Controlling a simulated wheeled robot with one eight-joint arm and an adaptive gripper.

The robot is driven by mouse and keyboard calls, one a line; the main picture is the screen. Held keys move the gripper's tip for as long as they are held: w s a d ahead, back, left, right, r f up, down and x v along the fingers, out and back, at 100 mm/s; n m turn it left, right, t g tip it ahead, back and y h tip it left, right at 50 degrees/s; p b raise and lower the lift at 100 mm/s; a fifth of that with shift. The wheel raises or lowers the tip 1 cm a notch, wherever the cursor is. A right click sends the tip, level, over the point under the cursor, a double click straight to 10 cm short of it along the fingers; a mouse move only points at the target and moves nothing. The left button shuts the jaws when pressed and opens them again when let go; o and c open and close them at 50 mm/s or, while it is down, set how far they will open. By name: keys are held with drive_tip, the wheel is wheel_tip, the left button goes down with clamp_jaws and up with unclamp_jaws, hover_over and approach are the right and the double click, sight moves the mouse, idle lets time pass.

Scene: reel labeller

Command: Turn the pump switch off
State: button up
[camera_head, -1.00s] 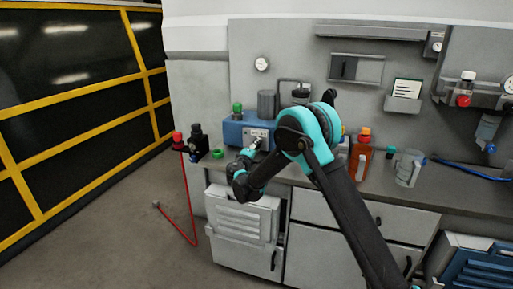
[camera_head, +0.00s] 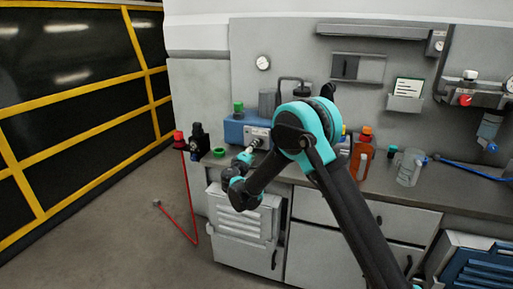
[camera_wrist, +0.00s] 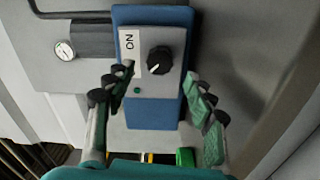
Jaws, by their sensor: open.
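The pump is a blue box (camera_head: 234,132) on the counter, with a pale front panel. In the wrist view its grey panel (camera_wrist: 172,88) carries a black round switch knob (camera_wrist: 158,60) with a white pointer line, an "ON" label (camera_wrist: 129,43) and a small green light (camera_wrist: 137,90). The pointer slants towards the lower left of that picture, not straight at the label. My gripper (camera_wrist: 161,80) is open and empty, facing the panel. Its fingers are on either side, with the knob slightly above the gap between the fingertips. I cannot tell whether any finger touches the panel.
An orange bottle (camera_head: 361,150) and a clear jug (camera_head: 409,168) are on the counter to the right. A wall gauge (camera_head: 263,63) hangs behind.

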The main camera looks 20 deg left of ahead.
drive_tip(key=s, duration=0.7)
